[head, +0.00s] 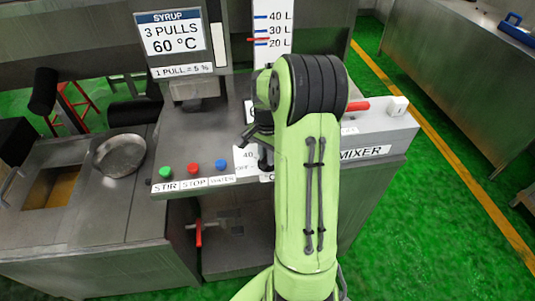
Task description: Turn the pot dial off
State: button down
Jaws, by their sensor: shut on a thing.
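Left of the dial are a green STIR button (166,172), a red STOP button (193,168) and a blue WATER button (221,165). A syrup display (172,36) stands behind. Green floor is open at right.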

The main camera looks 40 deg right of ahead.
jog(key=shift+n, duration=0.3)
jog(key=n+p, duration=0.1)
jog(key=n, duration=0.1)
jog(key=shift+n, duration=0.4)
jog(key=n, duration=0.3)
jog(key=shift+n, duration=0.3)
jog(key=n+p, duration=0.1)
jog(key=n, duration=0.2)
jog(key=shift+n, duration=0.4)
jog(key=n, duration=0.3)
jog(key=shift+n, duration=0.3)
jog(key=n, duration=0.6)
jog(key=shift+w, duration=0.1)
jog(key=n, duration=0.6)
jog(key=shift+n, duration=0.4)
